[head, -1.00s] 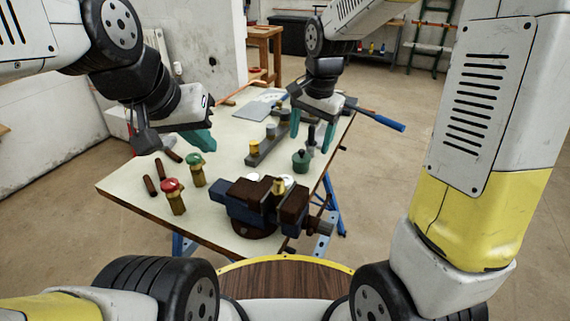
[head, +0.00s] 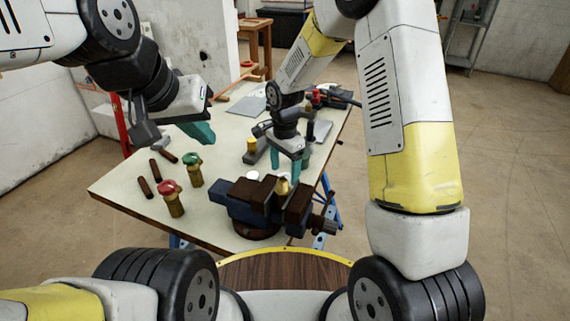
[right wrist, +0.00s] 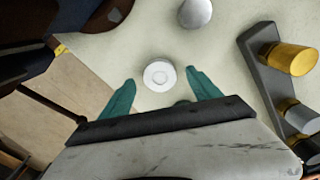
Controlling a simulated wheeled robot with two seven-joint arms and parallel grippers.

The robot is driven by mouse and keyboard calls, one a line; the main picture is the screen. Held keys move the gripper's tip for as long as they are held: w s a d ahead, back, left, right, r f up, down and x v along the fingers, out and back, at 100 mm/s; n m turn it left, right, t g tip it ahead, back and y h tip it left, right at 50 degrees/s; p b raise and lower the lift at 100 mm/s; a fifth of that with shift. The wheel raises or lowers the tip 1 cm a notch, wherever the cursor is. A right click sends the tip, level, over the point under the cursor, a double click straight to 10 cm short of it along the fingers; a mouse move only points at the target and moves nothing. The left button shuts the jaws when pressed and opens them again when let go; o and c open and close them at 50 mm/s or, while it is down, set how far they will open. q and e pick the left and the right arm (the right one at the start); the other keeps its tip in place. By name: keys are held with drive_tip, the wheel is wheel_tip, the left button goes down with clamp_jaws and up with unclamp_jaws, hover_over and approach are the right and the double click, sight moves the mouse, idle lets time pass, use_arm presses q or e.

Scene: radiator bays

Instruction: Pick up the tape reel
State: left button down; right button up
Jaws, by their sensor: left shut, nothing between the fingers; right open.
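The tape reel (right wrist: 159,75), a small white ring with a round centre, lies flat on the pale tabletop in the right wrist view. My right gripper (head: 288,168) is open above the table, just behind the vise. In the right wrist view its teal fingertips (right wrist: 160,84) stand on either side of the reel, with gaps on both sides. My left gripper (head: 204,134) is shut and empty above the left part of the table.
A blue and brown vise (head: 255,205) stands at the table's front edge. A round metal knob (right wrist: 195,12) lies near the reel. A dark rail with cylinders (right wrist: 275,80) is on the other side.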

drive_tip(key=shift+f, duration=0.9)
drive_tip(key=shift+c, duration=0.4)
drive_tip(key=c, duration=1)
drive_tip(key=shift+r, duration=0.1)
